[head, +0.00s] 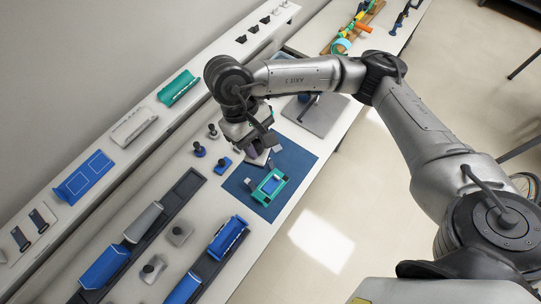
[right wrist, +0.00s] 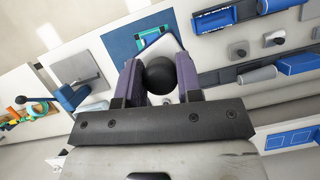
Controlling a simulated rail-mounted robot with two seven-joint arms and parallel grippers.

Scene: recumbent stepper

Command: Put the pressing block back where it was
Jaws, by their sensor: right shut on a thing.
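My right gripper (head: 259,150) reaches over the left edge of the blue mat (head: 294,160) in the head view. It is shut on the black round knob (right wrist: 160,75) of the pressing block, seen between the fingers in the right wrist view. The block's pale plate (right wrist: 170,48) shows beyond the knob, partly hidden by the fingers. In the head view the block (head: 258,159) is mostly hidden under the gripper; whether it touches the mat I cannot tell. A teal fixture with a blue part (head: 270,187) lies on the mat. My left gripper is not in view.
Several knobbed blocks stand left of the mat, among them a blue one (head: 223,167) and a dark-topped one (head: 199,149). Dark rails (head: 180,192) hold blue and grey pieces. A grey plate (head: 316,115) lies behind the mat. A raised shelf (head: 110,150) runs along the wall.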

